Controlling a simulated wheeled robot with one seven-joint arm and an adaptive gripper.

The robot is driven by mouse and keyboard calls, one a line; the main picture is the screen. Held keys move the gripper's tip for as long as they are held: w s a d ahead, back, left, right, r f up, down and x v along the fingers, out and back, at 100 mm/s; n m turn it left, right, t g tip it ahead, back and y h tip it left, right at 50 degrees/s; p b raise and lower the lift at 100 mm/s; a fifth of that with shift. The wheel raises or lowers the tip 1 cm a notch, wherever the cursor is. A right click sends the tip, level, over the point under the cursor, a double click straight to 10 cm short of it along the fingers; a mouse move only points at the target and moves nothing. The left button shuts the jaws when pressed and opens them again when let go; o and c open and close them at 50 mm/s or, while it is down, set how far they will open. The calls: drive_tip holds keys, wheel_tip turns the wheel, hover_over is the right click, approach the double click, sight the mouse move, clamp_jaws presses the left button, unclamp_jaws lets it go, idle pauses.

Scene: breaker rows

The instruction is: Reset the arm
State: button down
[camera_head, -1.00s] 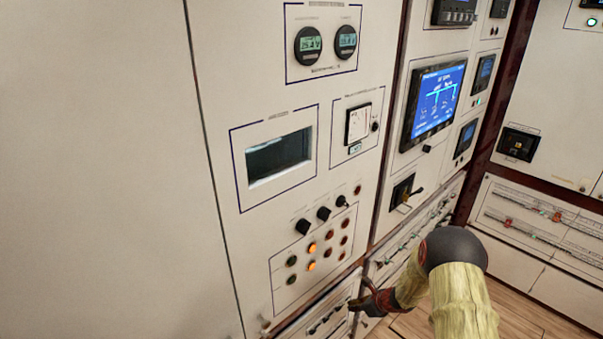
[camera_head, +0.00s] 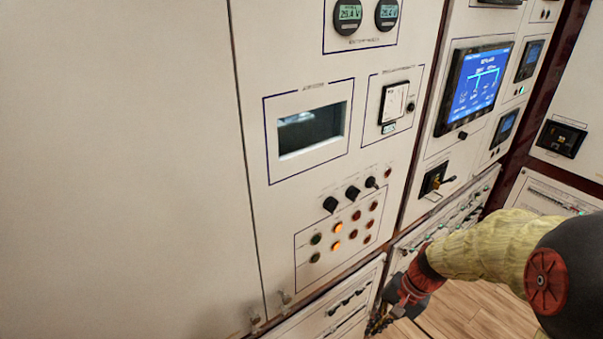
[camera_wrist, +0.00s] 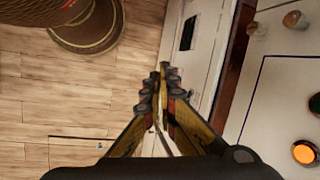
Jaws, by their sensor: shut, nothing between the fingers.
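My gripper (camera_head: 378,322) is at the lower middle of the head view, low in front of the breaker panels, at the end of my yellow-sleeved arm. In the wrist view my gripper (camera_wrist: 163,72) shows its two yellow and black fingers meeting at the tips. It is shut and holds nothing. The tips are over the wooden floor and the edge of a pale cabinet panel. I cannot tell whether they touch anything.
A panel of lit buttons (camera_head: 337,235) stands left of my arm, with several black knobs above it. Lower breaker rows (camera_head: 335,308) are close beside the gripper. A blue screen (camera_head: 474,87) is higher up. Wooden floor (camera_head: 470,310) lies open below.

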drive_tip(key=s+r+n+t+h+b, duration=0.4)
drive_tip(key=s+r+n, duration=0.3)
drive_tip(key=s+r, duration=0.6)
drive_tip(key=shift+s+r+n+t+b, duration=0.3)
drive_tip(key=shift+r+t, duration=0.6)
drive_tip(key=shift+r, duration=1.15)
drive_tip(key=shift+d, duration=0.1)
